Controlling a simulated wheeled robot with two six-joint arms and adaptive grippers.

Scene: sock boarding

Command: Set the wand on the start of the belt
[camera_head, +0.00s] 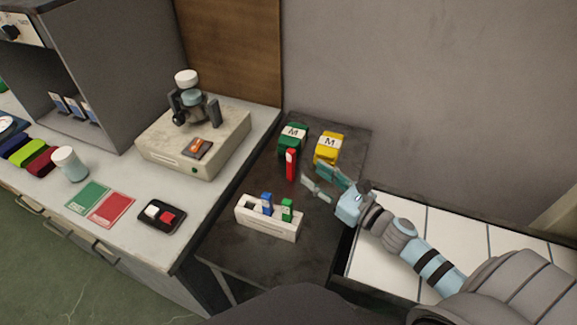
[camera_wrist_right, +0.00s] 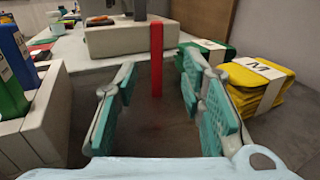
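A red wand (camera_head: 291,166) stands upright on the dark table, in front of the green pack; it also shows in the right wrist view (camera_wrist_right: 157,60). My right gripper (camera_head: 317,180) is open, with its fingers pointing toward the wand. In the right wrist view, the wand appears in the gap between the two fingers (camera_wrist_right: 160,75), near or just beyond their tips, and neither finger touches it. A white rack (camera_head: 268,222) holds a blue wand (camera_head: 267,204) and a green wand (camera_head: 287,211). White panels in a dark frame (camera_head: 400,220), possibly the belt, lie at the right, partly behind my right arm.
A green pack (camera_head: 293,137) and a yellow pack (camera_head: 328,147) marked M sit behind the wand. A wall stands behind.

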